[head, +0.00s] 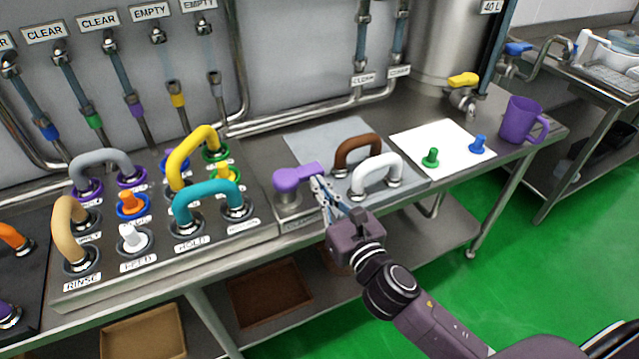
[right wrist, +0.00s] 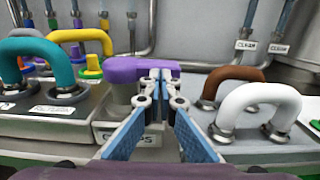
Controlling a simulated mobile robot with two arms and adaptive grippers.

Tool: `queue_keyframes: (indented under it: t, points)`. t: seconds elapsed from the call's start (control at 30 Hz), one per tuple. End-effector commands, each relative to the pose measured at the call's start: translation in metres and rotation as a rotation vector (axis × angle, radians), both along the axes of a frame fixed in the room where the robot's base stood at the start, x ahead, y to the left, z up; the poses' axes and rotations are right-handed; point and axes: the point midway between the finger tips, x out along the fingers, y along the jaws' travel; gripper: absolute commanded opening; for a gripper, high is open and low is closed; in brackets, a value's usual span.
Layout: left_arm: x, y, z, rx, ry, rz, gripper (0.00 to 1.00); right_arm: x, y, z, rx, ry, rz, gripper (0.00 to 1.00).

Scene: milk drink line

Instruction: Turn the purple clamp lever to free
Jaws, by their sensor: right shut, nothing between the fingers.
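The purple clamp lever (head: 298,174) sits on a round metal post (head: 290,197) at the left end of the clamp plate. Its arm points right in the head view. It also shows in the right wrist view (right wrist: 128,68), straight ahead of the fingers. My right gripper (head: 316,181) is shut and empty, with its fingertips at the lever's right end; in the right wrist view the fingertips (right wrist: 160,74) overlap that end. I cannot tell whether they touch it. A label below the post is partly hidden by the fingers. My left gripper is not in view.
Brown (head: 357,150) and white (head: 377,172) hoses stand just right of my gripper. The hose panel with a teal hose (head: 206,194) is at the left. A white mat (head: 412,140) with green and blue plugs and a purple mug (head: 520,120) are further right.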

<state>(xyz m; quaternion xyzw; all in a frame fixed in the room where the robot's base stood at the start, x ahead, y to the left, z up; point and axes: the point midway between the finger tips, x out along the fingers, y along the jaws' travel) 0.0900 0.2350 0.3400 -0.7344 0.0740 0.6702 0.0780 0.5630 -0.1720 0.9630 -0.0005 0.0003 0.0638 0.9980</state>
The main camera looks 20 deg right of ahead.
Motion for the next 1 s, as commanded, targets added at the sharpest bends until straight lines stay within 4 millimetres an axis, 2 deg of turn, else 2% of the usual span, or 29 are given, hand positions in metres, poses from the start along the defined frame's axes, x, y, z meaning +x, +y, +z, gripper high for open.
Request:
queue_keyframes:
  t: [1.0]
  points:
    - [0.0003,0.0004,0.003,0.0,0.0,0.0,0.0,0.0075,-0.003,-0.0002,-0.001,0.0,0.082,0.0]
